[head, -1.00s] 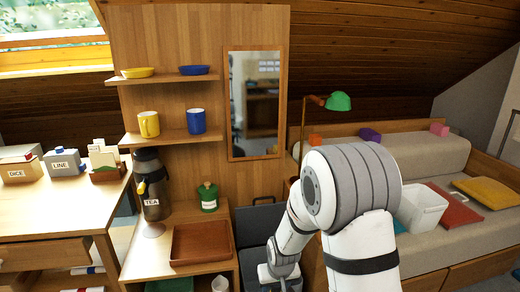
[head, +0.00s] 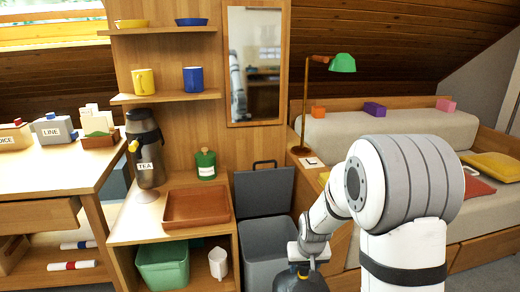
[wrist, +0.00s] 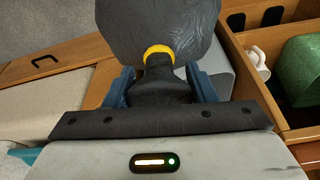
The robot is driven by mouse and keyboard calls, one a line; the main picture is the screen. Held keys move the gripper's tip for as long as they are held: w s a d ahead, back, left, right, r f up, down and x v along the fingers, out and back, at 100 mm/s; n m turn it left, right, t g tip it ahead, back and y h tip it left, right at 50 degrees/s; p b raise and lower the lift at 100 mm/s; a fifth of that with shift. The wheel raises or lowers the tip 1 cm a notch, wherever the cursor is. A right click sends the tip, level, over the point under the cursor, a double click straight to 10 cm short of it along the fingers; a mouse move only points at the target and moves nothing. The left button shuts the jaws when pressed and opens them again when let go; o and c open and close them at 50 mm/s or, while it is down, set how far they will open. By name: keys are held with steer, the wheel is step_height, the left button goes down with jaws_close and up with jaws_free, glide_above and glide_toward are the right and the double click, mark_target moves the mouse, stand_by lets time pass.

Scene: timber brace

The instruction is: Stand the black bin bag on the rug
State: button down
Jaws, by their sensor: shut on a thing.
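The black bin bag (wrist: 158,22) shows in the wrist view, with a yellow tie (wrist: 159,52) around its neck. My gripper (wrist: 160,88) is shut on the gathered neck, one blue finger at each side. In the head view the top of the bag (head: 300,281) shows at the bottom edge, under my gripper (head: 303,265), in front of the grey bin. The rest of the bag is cut off by the frame. I cannot make out the rug in either view.
The grey bin (head: 266,238) has its lid (head: 264,192) raised. A wooden shelf unit holds a brown tray (head: 197,206) and, lower, a green tub (head: 162,267) and white jug (head: 218,263). A sofa (head: 385,130) stands at the right.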

mark_target(311, 285)
steer(key=d+f+b, duration=0.1)
steer(key=f+b, duration=0.1)
steer(key=b, duration=0.1)
steer(key=shift+d+f, duration=0.35)
steer(key=shift+d, duration=0.2)
steer(key=w+r+p+v, duration=0.1)
steer(key=w+p+v, duration=0.2)
steer(key=p+v, duration=1.8)
steer(key=p, duration=1)
steer(key=shift+w+a+p, duration=0.2)
steer(key=shift+a+p, duration=0.05)
steer(key=shift+p, duration=0.1)
steer(key=shift+d+f, duration=0.1)
steer(key=shift+d, duration=0.05)
